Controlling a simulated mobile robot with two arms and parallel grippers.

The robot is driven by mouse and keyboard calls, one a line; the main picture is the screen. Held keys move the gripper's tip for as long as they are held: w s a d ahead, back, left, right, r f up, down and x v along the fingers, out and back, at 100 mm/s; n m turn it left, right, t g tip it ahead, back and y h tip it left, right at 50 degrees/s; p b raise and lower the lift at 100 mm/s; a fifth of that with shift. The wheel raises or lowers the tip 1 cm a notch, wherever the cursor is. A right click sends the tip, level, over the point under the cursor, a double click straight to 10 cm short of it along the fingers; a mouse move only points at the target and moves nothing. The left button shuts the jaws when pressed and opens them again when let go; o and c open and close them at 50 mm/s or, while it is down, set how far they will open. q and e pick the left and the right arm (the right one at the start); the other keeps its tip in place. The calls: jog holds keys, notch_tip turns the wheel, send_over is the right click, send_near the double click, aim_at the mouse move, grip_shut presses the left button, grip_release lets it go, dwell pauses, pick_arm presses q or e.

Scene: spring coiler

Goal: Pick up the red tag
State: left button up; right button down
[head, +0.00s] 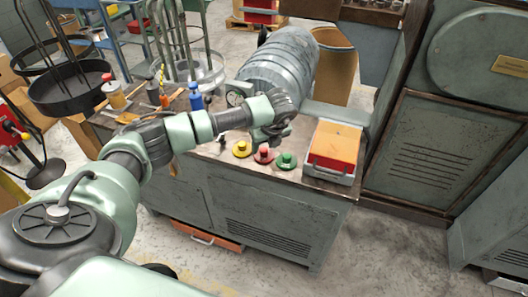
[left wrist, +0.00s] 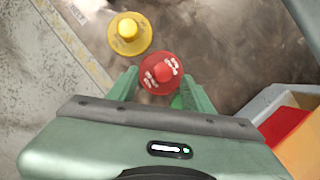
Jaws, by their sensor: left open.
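The red tag (head: 264,155) is a round disc with a raised red knob. It lies on the bench top between a yellow tag (head: 242,149) on the left and a green tag (head: 287,160) on the right. My left gripper (head: 270,139) is open above the red tag. In the left wrist view the red tag (left wrist: 161,73) shows between the two green fingers, with pale writing on its disc. The yellow tag (left wrist: 129,33) lies beyond it, and the green tag is mostly hidden. My right gripper is out of view.
A grey tray (head: 328,177) holding an orange and red block (head: 335,143) stands right of the tags. A large ribbed grey cylinder (head: 283,62) lies behind my gripper. A blue bottle (head: 196,97) and tools are on the left of the bench.

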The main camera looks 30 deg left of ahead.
aim_at(264, 149)
pick_arm(q)
jog(key=x, duration=0.3)
jog(key=shift+w, duration=0.2)
grip_shut()
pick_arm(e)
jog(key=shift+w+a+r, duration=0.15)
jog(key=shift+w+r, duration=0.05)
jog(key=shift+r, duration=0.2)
pick_arm(q)
jog(key=shift+r, duration=0.1)
